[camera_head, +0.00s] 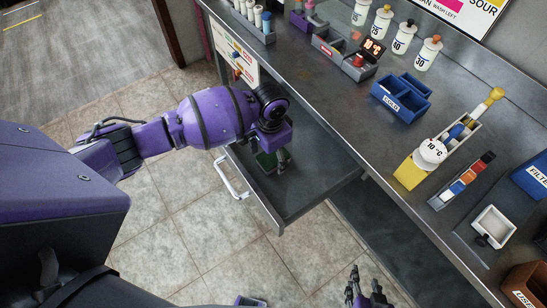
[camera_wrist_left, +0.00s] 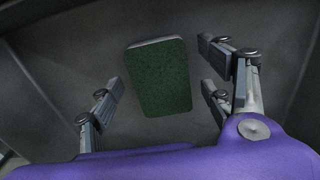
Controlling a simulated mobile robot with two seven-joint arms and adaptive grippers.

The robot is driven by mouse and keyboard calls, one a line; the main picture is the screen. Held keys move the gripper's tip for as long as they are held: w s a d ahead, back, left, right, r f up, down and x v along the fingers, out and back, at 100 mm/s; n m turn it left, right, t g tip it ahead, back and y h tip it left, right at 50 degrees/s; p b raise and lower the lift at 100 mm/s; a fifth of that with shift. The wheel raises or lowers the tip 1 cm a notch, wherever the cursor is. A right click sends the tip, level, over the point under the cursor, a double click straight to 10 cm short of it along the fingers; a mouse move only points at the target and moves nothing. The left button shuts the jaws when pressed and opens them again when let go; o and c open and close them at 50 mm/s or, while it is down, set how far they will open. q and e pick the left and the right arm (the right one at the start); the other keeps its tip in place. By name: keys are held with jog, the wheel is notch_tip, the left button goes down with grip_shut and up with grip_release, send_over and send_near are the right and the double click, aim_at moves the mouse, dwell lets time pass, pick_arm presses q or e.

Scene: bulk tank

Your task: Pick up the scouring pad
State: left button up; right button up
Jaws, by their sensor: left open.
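The scouring pad (camera_wrist_left: 160,80) is a dark green rectangular block with a pale edge at its far end. It lies on the bare floor of an open grey drawer (camera_head: 308,172). In the head view only a bit of the pad (camera_head: 265,161) shows beside my left gripper (camera_head: 278,165). My left gripper, also in the left wrist view (camera_wrist_left: 160,100), is open above the drawer, its fingers on either side of the pad, with visible gaps on both sides. My right gripper (camera_head: 368,290) is low at the bottom edge, away from the drawer; its jaw state is unclear.
The drawer's white handle (camera_head: 229,176) faces left. The steel counter (camera_head: 330,92) above holds a blue divided box (camera_head: 402,95), a yellow holder with a thermometer (camera_head: 412,172), several white bottles and a white tray (camera_head: 493,226). Tiled floor is clear below the drawer.

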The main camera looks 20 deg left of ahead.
pick_arm(q)
jog(key=c, duration=0.8)
jog(key=shift+c, duration=0.3)
pick_arm(e)
jog(key=shift+s+d, duration=0.15)
jog(key=shift+s, duration=0.05)
pick_arm(q)
jog(key=shift+r, duration=0.15)
